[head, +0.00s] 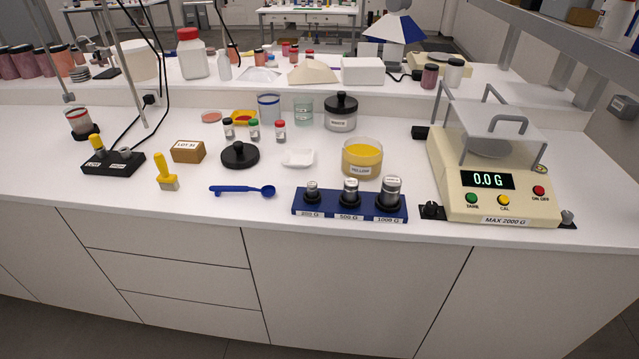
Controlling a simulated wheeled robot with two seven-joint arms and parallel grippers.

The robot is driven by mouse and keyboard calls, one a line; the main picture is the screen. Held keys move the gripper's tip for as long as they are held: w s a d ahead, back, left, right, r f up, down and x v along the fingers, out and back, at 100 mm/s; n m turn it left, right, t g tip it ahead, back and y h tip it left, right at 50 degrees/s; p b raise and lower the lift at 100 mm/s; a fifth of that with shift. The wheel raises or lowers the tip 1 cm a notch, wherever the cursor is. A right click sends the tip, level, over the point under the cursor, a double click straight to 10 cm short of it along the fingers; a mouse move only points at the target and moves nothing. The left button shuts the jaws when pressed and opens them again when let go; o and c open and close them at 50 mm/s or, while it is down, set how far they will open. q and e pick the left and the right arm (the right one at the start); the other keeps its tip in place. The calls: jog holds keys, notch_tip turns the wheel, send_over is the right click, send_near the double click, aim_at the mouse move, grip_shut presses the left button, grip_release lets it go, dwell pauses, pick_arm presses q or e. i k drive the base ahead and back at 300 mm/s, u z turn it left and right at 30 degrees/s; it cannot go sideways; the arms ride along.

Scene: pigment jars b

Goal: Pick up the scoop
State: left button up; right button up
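The blue scoop (242,190) lies flat on the white bench top, near its front edge. Its round bowl points right, close to the blue weight stand, and its handle points left toward the yellow brush. Nothing covers it. Neither of my grippers shows in the head view.
A blue stand (350,206) with three weights is right of the scoop. A yellow-handled brush (166,178), a black lid (240,155), a white dish (298,158) and a yellow pigment jar (361,159) are nearby. A balance (498,200) stands at right. The bench's front left is clear.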

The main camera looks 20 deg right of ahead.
aim_at(268, 190)
jog(key=z, duration=0.75)
jog(key=i, duration=0.45)
jog(key=u, duration=0.05)
